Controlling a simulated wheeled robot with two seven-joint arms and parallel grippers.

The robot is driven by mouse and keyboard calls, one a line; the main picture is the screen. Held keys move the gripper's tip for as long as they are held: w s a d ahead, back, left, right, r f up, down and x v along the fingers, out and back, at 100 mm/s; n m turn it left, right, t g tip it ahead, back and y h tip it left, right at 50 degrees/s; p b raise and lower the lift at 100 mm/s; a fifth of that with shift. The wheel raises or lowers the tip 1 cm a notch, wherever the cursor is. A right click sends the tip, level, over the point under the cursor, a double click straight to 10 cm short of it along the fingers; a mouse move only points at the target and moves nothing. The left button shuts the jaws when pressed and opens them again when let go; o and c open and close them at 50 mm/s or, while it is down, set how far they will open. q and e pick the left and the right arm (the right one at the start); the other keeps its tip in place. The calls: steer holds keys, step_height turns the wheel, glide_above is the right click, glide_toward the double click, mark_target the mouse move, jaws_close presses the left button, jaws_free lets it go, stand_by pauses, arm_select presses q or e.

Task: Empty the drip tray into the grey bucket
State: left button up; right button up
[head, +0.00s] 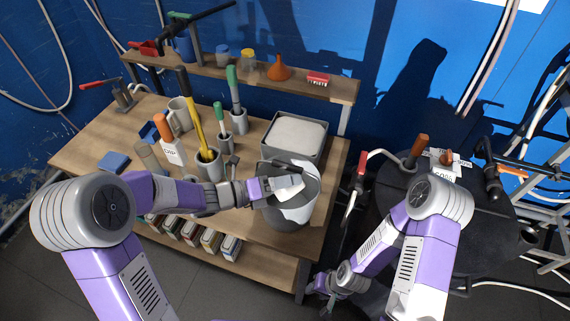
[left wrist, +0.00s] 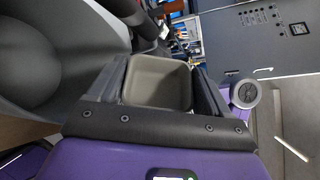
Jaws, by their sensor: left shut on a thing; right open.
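The grey bucket (head: 298,214) stands at the front right of the wooden bench, its mouth facing up. My left gripper (head: 276,190) is over the bucket's mouth and shut on the drip tray (head: 291,187), a small pale tray. In the left wrist view the tray (left wrist: 157,84) is a grey-beige square dish between the two fingers, and the bucket (left wrist: 65,70) fills the left side. The tray looks tilted; I cannot tell whether liquid is in it. My right gripper (head: 335,287) is open and empty, low beside the bench's right end.
A grey bin (head: 267,146) with white contents stands just behind the bucket. Grey holders with tools, a mug (head: 179,115) and bottles crowd the bench to the left. A raised shelf (head: 240,73) runs behind. A round black table (head: 395,195) with tools stands to the right.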

mark_target(291, 189)
arm_select(q)
steer(key=shift+w, duration=0.1)
steer(key=shift+d+r+m, duration=0.1)
steer(key=shift+m, duration=0.3)
steer(key=shift+s+d+r+m+y, duration=0.1)
steer(key=shift+s+d+m+y, duration=0.15)
steer(key=shift+s+m+y, duration=0.5)
steer(key=shift+s+d+m+t+y+b, duration=0.1)
steer(key=shift+d+m+t+y+b, duration=0.15)
steer(key=shift+m, duration=0.3)
steer(key=shift+s+m+t+y+b, duration=0.1)
steer(key=shift+m+t+b, duration=0.2)
steer(key=shift+m, duration=0.2)
steer(key=m+b, duration=0.1)
steer(key=b, duration=0.1)
steer(key=m+y+b, duration=0.1)
steer(key=b, duration=0.2)
steer(key=m+t+b, duration=0.1)
steer(key=b, duration=0.1)
steer(key=shift+s+d+r+y, duration=0.25)
steer(key=shift+d+r+y, duration=0.05)
steer(key=shift+d+r, duration=0.05)
steer(key=shift+s+d+r+m+t+y+b, duration=0.1)
steer(key=shift+r+m+t+y+b, duration=0.3)
steer(key=shift+b, duration=0.55)
